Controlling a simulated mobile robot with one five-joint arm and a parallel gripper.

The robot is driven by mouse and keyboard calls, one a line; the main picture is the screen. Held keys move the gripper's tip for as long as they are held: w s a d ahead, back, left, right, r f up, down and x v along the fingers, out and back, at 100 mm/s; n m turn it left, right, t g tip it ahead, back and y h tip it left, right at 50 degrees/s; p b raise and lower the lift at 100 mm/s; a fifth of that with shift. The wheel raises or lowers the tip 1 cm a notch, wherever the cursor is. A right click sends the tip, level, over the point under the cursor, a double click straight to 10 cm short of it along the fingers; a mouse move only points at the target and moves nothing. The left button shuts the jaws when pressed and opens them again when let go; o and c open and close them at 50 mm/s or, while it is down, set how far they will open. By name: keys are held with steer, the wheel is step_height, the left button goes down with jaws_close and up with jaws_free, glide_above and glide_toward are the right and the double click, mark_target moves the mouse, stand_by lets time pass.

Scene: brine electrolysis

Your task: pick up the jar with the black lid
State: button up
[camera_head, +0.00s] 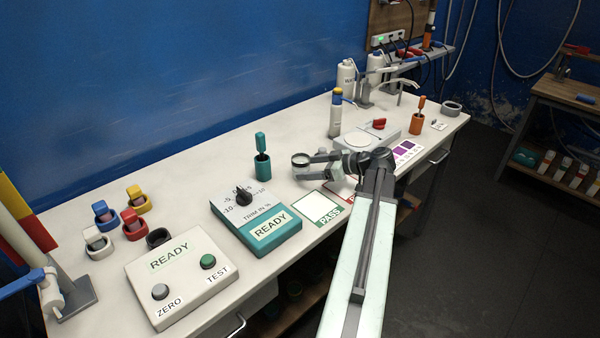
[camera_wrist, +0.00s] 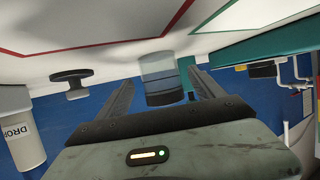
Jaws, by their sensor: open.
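A small round jar (camera_head: 301,159) with a dark rim stands on the white bench, left of my arm's end. In the wrist view the fingers of my gripper (camera_wrist: 161,80) flank the jar, with a gap visible at least on the left side. I cannot tell whether the right finger touches it.
A teal READY box (camera_head: 285,238) with a dial and a PASS mat (camera_head: 318,207) lie near the jar. A teal-handled holder (camera_head: 262,160) stands behind. A DROP bottle (camera_wrist: 22,140) and a black knob-shaped thing (camera_wrist: 72,78) are left in the wrist view.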

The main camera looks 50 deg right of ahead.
mark_target(308, 167)
steer(key=b+x, duration=0.1)
steer(key=x, duration=0.3)
steer(key=shift+s+r, duration=0.1)
steer(key=c, duration=1.7)
